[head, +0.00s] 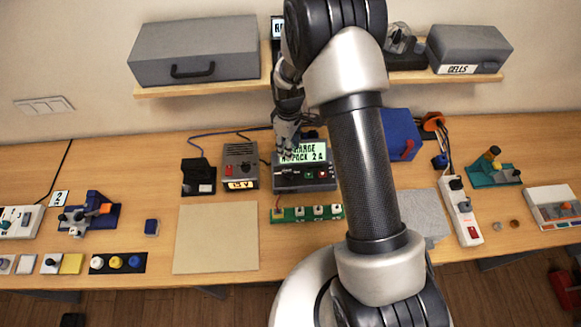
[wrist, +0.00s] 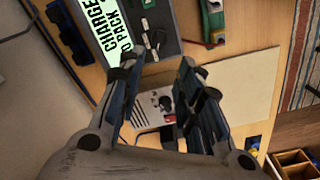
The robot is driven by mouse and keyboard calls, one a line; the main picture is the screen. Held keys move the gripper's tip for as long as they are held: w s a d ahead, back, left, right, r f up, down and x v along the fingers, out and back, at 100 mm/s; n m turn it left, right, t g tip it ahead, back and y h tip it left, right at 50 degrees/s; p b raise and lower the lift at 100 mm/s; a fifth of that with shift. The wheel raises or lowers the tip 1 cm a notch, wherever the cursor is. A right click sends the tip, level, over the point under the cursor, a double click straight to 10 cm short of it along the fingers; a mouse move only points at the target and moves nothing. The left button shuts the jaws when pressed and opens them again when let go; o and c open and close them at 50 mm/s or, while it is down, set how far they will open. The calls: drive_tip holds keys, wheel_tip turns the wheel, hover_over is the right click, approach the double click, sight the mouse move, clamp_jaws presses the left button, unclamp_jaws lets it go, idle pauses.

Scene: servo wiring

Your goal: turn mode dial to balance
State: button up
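The charger (head: 290,184) is a dark grey box on the bench. Its lit green display reads "CHARGE" and "NO PACK 2 A", partly covered by my gripper in the head view. In the wrist view the display (wrist: 99,34) shows at upper left, with dark knob-like controls (wrist: 153,40) beside it, near my fingertips. I cannot tell which control is the mode dial or where it points. My gripper (head: 286,150) is over the display's left end. In the wrist view its fingers (wrist: 158,68) are apart with nothing between them; contact with a control cannot be told.
A blue box (head: 401,135) stands right, behind my arm. A shelf (head: 197,88) hangs above.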

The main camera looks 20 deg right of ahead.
sight(289, 174)
wheel_tip(289, 174, down, 16)
drive_tip(key=shift+f+p, duration=0.1)
drive_tip(key=shift+p, duration=0.4)
drive_tip(key=shift+c, duration=0.4)
clamp_jaws()
